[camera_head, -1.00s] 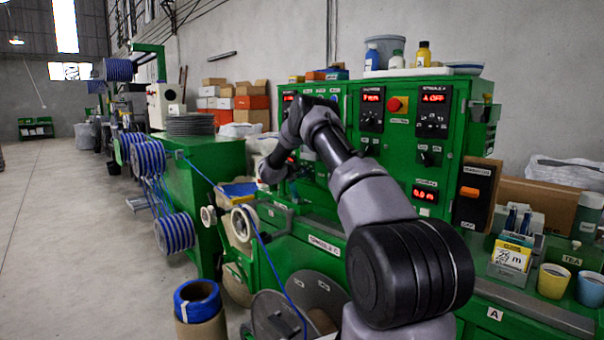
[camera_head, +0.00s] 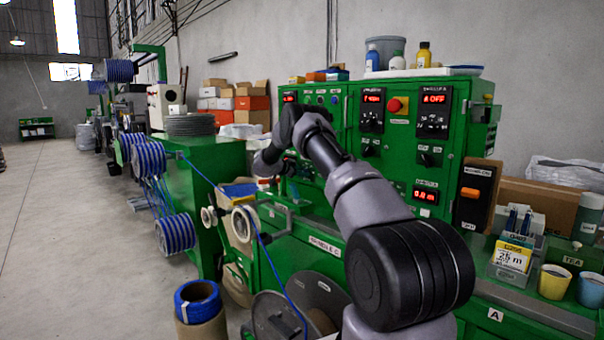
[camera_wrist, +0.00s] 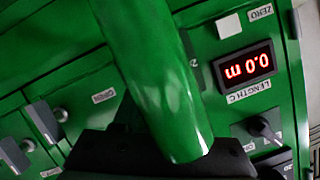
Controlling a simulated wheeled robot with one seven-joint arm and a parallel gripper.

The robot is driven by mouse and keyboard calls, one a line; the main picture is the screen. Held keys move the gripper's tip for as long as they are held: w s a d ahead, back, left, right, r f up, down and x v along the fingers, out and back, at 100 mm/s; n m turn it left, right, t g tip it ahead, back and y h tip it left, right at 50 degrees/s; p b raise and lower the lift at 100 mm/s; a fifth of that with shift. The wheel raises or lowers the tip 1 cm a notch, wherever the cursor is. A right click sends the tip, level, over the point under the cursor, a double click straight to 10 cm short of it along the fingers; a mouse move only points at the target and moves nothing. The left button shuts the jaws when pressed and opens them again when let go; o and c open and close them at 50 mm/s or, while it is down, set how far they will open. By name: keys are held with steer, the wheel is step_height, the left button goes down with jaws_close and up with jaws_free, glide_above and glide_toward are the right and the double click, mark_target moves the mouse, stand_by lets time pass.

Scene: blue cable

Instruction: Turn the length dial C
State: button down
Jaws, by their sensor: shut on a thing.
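In the wrist view, the panel shows upside down. A red display (camera_wrist: 246,66) reads 0.0 m, with the label LENGTH C (camera_wrist: 248,92) beside it. A dark knob (camera_wrist: 264,130) sits just past that label, apart from my gripper. My dark gripper (camera_wrist: 160,148) is at the bottom centre. It is shut on a glossy green cylinder (camera_wrist: 155,75) that runs up the picture and hides part of the panel. The fingertips are hidden. In the head view my gripper is near the left end of the green control cabinet (camera_head: 340,125), mostly hidden by my arm.
Two levered switches (camera_wrist: 44,122) (camera_wrist: 14,156) are at the left of the wrist view. A ZERO button (camera_wrist: 229,26) is near the display. In the head view, a blue cable (camera_head: 265,250) runs in front of the bench. Cups (camera_head: 555,281) stand at right; the floor at left is clear.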

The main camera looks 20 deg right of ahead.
stand_by(0.4)
steer(key=shift+c, duration=2.3)
jaws_free()
steer(key=shift+a, duration=0.1)
steer(key=v, duration=1)
steer(key=shift+a+r, duration=0.15)
steer(key=shift+a, duration=0.15)
